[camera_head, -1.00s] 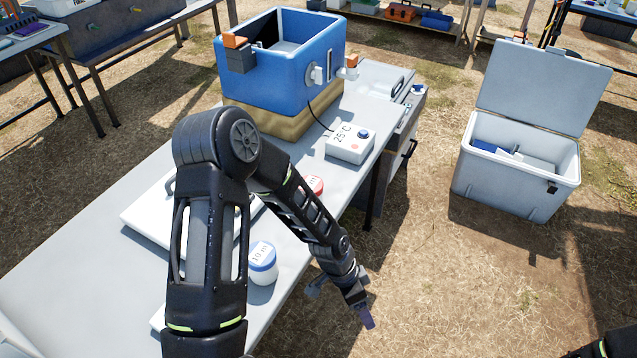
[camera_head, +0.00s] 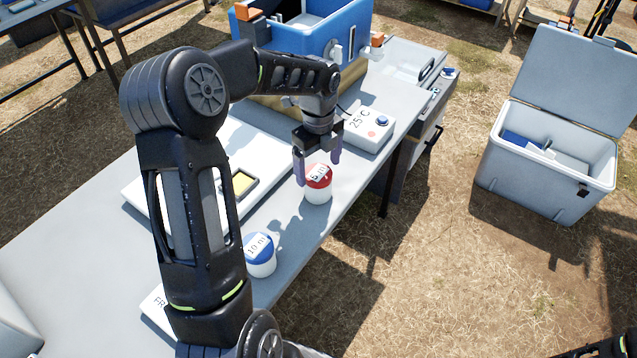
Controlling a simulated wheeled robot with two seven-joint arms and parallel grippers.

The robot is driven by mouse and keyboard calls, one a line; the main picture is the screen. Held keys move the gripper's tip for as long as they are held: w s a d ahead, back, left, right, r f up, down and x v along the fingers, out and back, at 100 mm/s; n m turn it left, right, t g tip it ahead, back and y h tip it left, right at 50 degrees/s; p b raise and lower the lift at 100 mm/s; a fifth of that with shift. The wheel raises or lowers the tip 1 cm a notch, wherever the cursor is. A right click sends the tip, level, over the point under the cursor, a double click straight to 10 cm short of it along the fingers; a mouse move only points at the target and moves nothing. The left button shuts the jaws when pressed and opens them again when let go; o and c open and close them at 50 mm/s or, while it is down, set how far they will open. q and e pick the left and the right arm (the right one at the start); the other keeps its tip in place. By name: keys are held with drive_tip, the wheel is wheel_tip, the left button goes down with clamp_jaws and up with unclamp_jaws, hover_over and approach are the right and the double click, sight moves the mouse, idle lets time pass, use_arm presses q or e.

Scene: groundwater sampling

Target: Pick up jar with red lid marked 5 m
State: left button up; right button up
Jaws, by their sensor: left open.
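The jar with the red lid marked 5 m (camera_head: 317,192) stands upright on the grey table near its right edge. Its white body and lid top both show. My left gripper (camera_head: 318,172) is open and points down at the jar. Its fingers appear at either side of the red lid, the left one lower in the picture; whether they touch it I cannot tell. A jar with a blue lid marked 10 m (camera_head: 260,256) stands nearer on the same table, apart from the gripper. My right gripper is not seen.
A white box marked 25°C (camera_head: 369,131) sits just behind the red-lidded jar. A blue tub (camera_head: 335,38) stands at the table's back. A flat white case (camera_head: 262,150) lies left of the jar. An open white cooler (camera_head: 545,180) stands on the ground at right.

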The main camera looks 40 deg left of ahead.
use_arm(q)
drive_tip(key=shift+f, duration=0.75)
drive_tip(key=shift+s+f, duration=0.2)
drive_tip(key=shift+f, duration=2.45)
drive_tip(key=c, duration=1.8)
